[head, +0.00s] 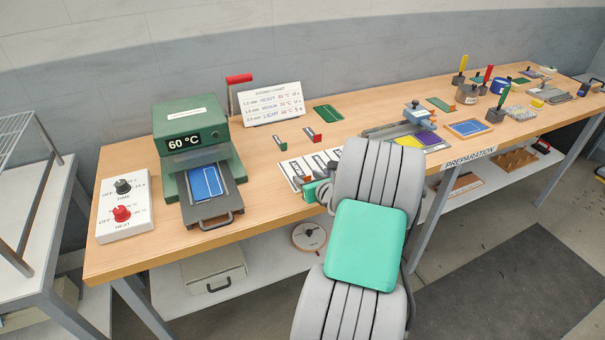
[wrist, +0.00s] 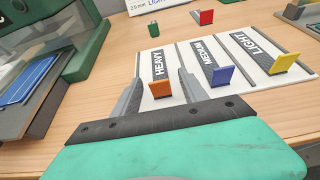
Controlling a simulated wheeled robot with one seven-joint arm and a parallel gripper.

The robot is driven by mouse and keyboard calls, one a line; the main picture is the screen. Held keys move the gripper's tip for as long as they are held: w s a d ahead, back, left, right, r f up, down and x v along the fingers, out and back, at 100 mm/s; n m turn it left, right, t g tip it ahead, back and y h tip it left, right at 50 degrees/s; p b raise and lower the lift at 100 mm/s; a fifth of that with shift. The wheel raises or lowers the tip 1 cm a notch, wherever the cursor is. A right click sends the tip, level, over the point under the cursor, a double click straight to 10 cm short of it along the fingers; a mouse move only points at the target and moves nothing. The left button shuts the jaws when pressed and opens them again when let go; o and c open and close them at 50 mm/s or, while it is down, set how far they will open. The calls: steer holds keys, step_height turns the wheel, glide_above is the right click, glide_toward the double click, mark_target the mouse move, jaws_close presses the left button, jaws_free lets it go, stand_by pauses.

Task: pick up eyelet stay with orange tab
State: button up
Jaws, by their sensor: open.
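The eyelet stay with the orange tab (wrist: 160,90) lies in the HEAVY lane of a white board (wrist: 188,62); its upright tab shows clearly, while its dark strip is partly hidden behind the tab. My gripper (wrist: 161,77) is open, with one finger on each side of the orange tab in the picture. I cannot tell whether the fingers are down at the tab's height or touch it. In the head view my arm covers much of the board (head: 291,170).
Stays with a blue tab (wrist: 222,76) and a yellow tab (wrist: 285,62) lie in the MEDIUM and LIGHT lanes to the right. A green press (head: 185,125) with a blue plate (head: 207,182) stands left. Small green (wrist: 153,29) and red (wrist: 205,17) tabbed pieces sit behind the board.

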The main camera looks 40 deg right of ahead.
steer(key=shift+c, duration=0.4)
jaws_close()
